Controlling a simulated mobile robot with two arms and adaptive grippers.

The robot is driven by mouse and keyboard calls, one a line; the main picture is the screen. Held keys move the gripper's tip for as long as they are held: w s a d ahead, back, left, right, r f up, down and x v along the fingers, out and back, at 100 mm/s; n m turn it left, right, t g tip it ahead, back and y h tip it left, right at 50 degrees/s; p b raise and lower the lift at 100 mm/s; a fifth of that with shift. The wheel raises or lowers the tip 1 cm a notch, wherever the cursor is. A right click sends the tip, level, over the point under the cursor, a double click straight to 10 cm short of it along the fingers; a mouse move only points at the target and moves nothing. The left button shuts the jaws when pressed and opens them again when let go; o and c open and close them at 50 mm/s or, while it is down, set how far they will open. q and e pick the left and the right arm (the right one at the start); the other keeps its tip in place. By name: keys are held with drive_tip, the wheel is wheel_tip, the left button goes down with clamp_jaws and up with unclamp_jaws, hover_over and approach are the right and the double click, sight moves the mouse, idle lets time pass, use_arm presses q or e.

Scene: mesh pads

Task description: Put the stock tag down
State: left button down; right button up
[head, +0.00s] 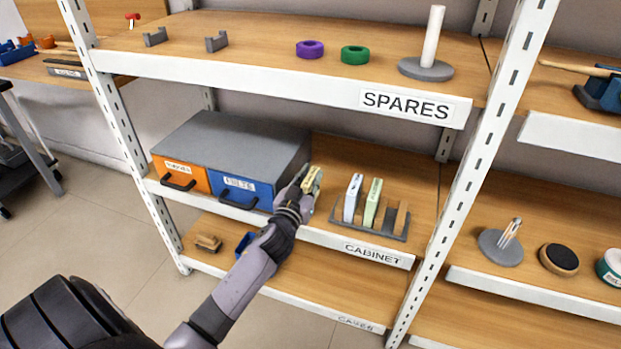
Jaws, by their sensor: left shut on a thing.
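My left gripper (304,188) is in the head view, reaching over the front of the middle shelf, labelled CABINET (372,254). It is shut on a small cream tag (313,179) with dark print too small to read; I take this as the stock tag. The tag is held raised and tilted, just right of the drawer cabinet. To its right stands a dark slotted rack (378,231) holding a white tag (352,197) and a pale green tag (373,201) upright. My right gripper is not in view.
The grey cabinet (240,140) has an orange drawer (182,170) and a blue drawer (240,194). The SPARES shelf (270,78) above carries purple and green rings and a post on a base. Bare wood lies behind the rack. A metal upright (480,150) stands to the right.

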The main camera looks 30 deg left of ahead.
sight(305, 189)
use_arm(q)
drive_tip(key=shift+f, duration=0.1)
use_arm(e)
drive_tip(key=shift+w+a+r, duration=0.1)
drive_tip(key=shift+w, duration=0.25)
use_arm(q)
drive_tip(key=c, duration=1.5)
unclamp_jaws()
drive_tip(key=shift+o, duration=0.2)
